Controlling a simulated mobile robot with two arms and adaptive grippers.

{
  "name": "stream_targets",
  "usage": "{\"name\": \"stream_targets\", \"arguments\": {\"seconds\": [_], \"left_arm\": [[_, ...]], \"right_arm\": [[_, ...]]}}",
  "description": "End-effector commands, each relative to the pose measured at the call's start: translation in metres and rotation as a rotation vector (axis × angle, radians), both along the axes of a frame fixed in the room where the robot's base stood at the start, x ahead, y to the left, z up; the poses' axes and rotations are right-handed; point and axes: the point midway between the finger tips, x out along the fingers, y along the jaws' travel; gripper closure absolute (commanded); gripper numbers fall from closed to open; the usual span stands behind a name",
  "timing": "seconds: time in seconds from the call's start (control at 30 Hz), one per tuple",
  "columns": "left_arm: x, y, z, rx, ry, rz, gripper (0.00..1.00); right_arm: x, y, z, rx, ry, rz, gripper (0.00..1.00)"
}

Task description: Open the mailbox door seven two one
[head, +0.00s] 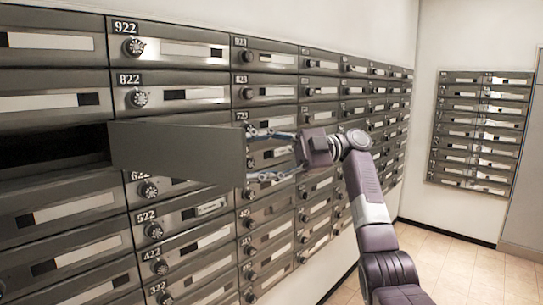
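A dark grey mailbox door (178,152) in the row between 822 and 622 stands swung open on its right side, sticking out from the wall. Its own number does not show, and it covers the box to its right. The dark opening (50,150) of that mailbox is at the left. My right gripper (250,153) is at the free outer edge of the door, its two fingers spread apart above and below. The fingertips are close to the panel edge; I cannot tell whether they touch it. My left gripper is not in view.
Rows of closed grey mailboxes with round dial locks, such as 822 (170,92) and 522 (180,219), fill the wall. A second mailbox block (482,130) hangs on the far wall. The tiled floor (465,270) at the right is clear.

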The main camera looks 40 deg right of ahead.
Motion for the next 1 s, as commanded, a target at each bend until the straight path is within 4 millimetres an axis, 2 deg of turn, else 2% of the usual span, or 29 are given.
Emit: {"name": "stream_targets", "arguments": {"seconds": [0.03, 0.2, 0.4, 1.0], "left_arm": [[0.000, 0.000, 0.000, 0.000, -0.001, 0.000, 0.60], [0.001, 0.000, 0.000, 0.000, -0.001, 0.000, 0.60], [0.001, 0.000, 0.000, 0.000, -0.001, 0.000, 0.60], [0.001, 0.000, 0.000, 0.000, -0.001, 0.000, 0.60]], "right_arm": [[-0.003, -0.013, 0.001, 0.003, 0.000, -0.003, 0.48], [-0.011, -0.041, 0.000, 0.002, 0.002, -0.002, 0.48], [-0.015, -0.058, -0.001, 0.000, 0.002, -0.001, 0.48], [-0.017, -0.062, -0.002, -0.001, 0.004, 0.000, 0.48]]}}
